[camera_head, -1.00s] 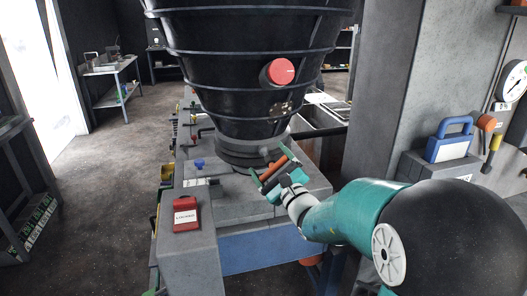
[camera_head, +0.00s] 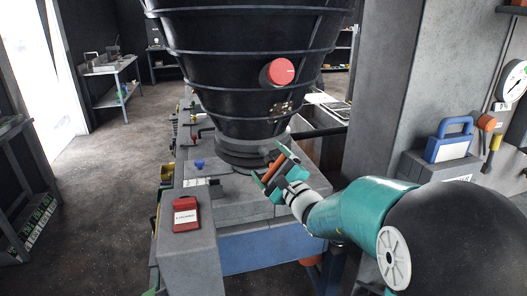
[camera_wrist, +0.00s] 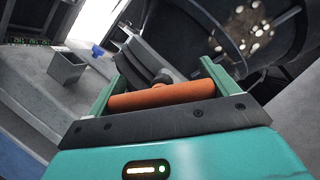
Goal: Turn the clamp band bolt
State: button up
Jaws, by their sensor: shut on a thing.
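The black ribbed hopper (camera_head: 250,75) narrows down to a grey clamp band (camera_head: 232,158) around its base. An orange bar-shaped handle (camera_head: 271,168) sits at the band's right front side. My gripper (camera_head: 274,167) is shut on this handle, with its green fingers at the handle's two ends. In the wrist view the orange handle (camera_wrist: 162,95) spans between the fingers. A grey round hub (camera_wrist: 163,75) shows behind its middle, beside the curved band (camera_wrist: 138,62). The bolt itself is mostly hidden behind the handle, so its seating cannot be told.
A red labelled box (camera_head: 186,214) and a small blue knob (camera_head: 199,164) are on the grey machine top to the left. A concrete pillar (camera_head: 400,85) and a blue-handled case (camera_head: 450,142) stand at the right.

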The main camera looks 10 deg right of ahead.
aim_at(272, 176)
jog(key=shift+s+d, duration=0.2)
jog(key=shift+s, duration=1.05)
jog(key=shift+s+d, duration=0.15)
jog(key=shift+s, duration=1.05)
jog(key=o, duration=0.4)
jog(key=c, duration=0.4)
jog(key=n, duration=0.1)
jog(key=n+g, duration=0.1)
jog(key=n, duration=0.2)
jog(key=shift+s+a+g, duration=0.3)
jog(key=shift+a+g, duration=0.05)
jog(key=shift+g, duration=0.05)
jog(key=n, duration=0.2)
jog(key=shift+s+n+g, duration=0.2)
jog(key=shift+n+g, duration=0.2)
jog(key=n, duration=0.1)
jog(key=n+g, duration=0.1)
jog(key=n, duration=0.1)
jog(key=s+d+n+h, duration=0.1)
jog(key=n, duration=0.1)
jog(key=shift+f+g, duration=0.3)
